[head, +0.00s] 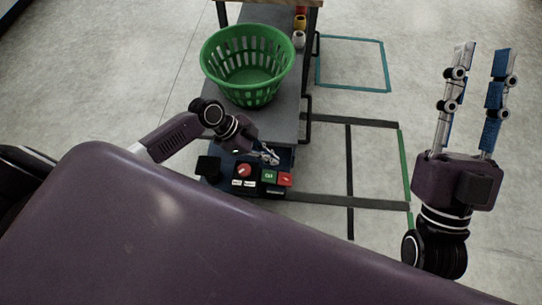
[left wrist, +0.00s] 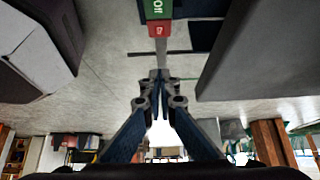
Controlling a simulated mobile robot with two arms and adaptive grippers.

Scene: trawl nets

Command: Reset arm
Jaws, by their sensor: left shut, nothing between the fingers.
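My left arm reaches over the control panel (head: 228,170) at the near end of the grey bench. My left gripper (head: 272,159) is shut and empty, just above the green switch (head: 269,176) and the red switch (head: 285,179). In the left wrist view its fingertips (left wrist: 158,74) meet, below the green switch (left wrist: 157,8) and red switch (left wrist: 159,28) in the picture; I cannot tell whether they touch anything. A round red button (head: 244,170) is on the panel's left part. My right gripper (head: 478,60) is open and empty, pointing up at the right, away from the bench.
A green basket (head: 248,97) stands on the grey bench (head: 270,125), beyond my left gripper. Several coloured spools (head: 299,38) stand at the bench's far right edge. Floor with taped outlines (head: 352,63) lies between the bench and my right arm and looks clear.

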